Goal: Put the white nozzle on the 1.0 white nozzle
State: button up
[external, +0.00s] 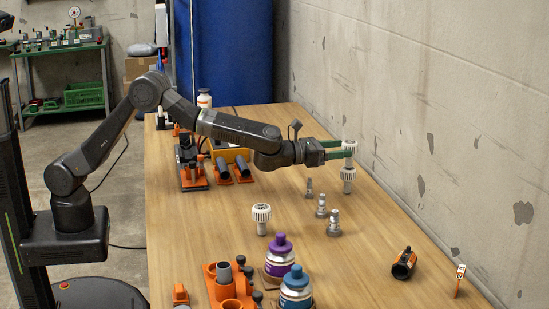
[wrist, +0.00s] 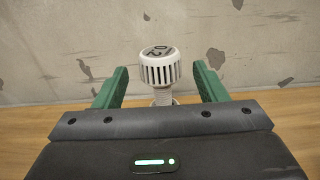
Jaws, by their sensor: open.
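One white nozzle (external: 349,147) with a ribbed round cap stands upright, its stem running down to a second white nozzle (external: 348,174) directly below it. The two look stacked in line. In the wrist view the upper nozzle (wrist: 160,67) shows dark digits on its cap, which look like a 2 and a 0. My gripper (external: 338,150) has its green fingers on either side of the upper nozzle. In the wrist view the gripper (wrist: 162,88) is open, with a gap on each side of the nozzle. A third white nozzle (external: 261,213) stands apart on the table.
Several grey metal fittings (external: 321,207) stand on the table near the stack. Purple (external: 280,250) and blue (external: 295,284) bottles and an orange holder (external: 228,290) are at the front. An orange-black part (external: 404,264) lies at the right. The wall (external: 430,120) is close behind the stack.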

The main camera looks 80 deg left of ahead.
aim_at(350, 142)
jog(key=s+b, duration=0.1)
jog(key=s, duration=0.7)
jog(key=shift+s, duration=0.1)
jog(key=w+p, duration=0.3)
jog(key=w, duration=0.8)
jog(key=shift+w, duration=0.3)
jog(key=shift+w+f, duration=0.15)
jog(key=shift+w, duration=0.15)
jog(key=shift+s+r, duration=0.1)
jog(key=shift+r, duration=0.7)
jog(key=shift+f, duration=0.1)
